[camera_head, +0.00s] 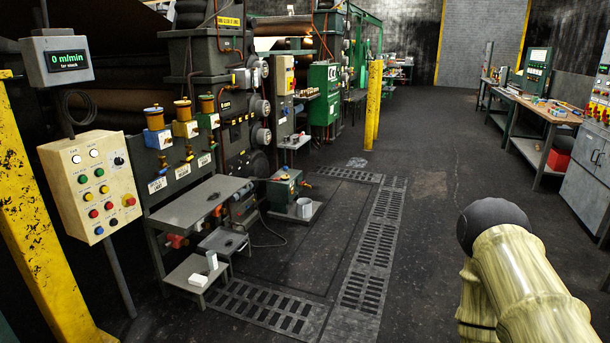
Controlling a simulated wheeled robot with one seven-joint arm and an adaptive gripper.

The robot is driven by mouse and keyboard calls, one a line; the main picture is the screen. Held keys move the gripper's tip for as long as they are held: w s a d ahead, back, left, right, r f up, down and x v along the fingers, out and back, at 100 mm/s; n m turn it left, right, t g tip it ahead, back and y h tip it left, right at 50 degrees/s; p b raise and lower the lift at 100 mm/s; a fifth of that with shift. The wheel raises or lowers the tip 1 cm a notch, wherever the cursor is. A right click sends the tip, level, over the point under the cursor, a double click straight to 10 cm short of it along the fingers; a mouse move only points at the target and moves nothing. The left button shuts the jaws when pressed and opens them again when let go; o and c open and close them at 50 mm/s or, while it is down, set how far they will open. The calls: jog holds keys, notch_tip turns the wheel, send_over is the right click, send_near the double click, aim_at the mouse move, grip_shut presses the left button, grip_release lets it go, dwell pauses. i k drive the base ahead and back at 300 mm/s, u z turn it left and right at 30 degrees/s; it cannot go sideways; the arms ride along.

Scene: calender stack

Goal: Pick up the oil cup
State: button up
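A light grey cup-like vessel (305,208) stands low on a plate beside a green pump unit (286,187). I cannot tell which of these is the oil cup. My arm shows at the lower right, pale yellow with a black rounded joint. My gripper is not in view.
A grey shelf (200,203) juts out below the oilers, with a low step (185,273) holding small white pieces. A control box (92,185) and yellow post (35,235) stand at the left. Floor grates (375,245) cross the middle. The aisle is open; benches (545,112) line the right.

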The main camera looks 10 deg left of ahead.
aim_at(211, 254)
jog(key=u, duration=0.55)
jog(key=i, duration=1.6)
jog(key=u, duration=0.9)
jog(key=i, duration=0.35)
jog(key=u, duration=0.6)
jog(key=i, duration=0.9)
jog(key=z, duration=0.25)
